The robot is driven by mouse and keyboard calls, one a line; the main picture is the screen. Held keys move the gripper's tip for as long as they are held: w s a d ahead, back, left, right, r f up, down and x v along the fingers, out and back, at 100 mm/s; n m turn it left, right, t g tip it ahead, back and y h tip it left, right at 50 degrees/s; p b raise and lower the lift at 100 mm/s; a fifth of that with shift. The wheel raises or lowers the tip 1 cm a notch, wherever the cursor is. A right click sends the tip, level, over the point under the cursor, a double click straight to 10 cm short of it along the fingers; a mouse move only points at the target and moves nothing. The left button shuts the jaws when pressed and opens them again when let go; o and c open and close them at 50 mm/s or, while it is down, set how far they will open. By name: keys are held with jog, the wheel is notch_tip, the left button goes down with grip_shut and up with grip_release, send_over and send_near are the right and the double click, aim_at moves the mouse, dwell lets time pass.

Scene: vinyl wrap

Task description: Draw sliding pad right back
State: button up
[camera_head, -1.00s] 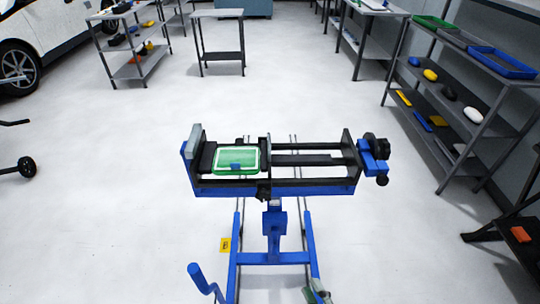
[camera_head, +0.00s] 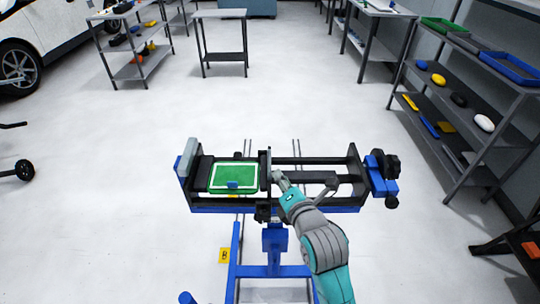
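A blue-and-black clamp-like bench (camera_head: 225,208) stands in the middle, with long black rails running left to right. A green panel with a white border (camera_head: 222,177) lies at its left part, with a small blue piece at its front edge. A dark upright plate (camera_head: 266,165), possibly the sliding pad, stands just right of the panel. My gripper (camera_head: 277,180) is at this plate's right side, close to or touching it. It is small and partly hidden by my wrist, so its opening and any hold cannot be told.
A black end plate (camera_head: 355,165) and a blue-black knob assembly (camera_head: 381,178) close the bench's right end. The rails between the dark plate and that end look mostly clear, apart from my arm. Shelves (camera_head: 470,120) stand well off to the right.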

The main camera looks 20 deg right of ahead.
aim_at(270, 157)
jog(key=x, duration=1.1)
jog(key=shift+r, duration=0.1)
grip_shut()
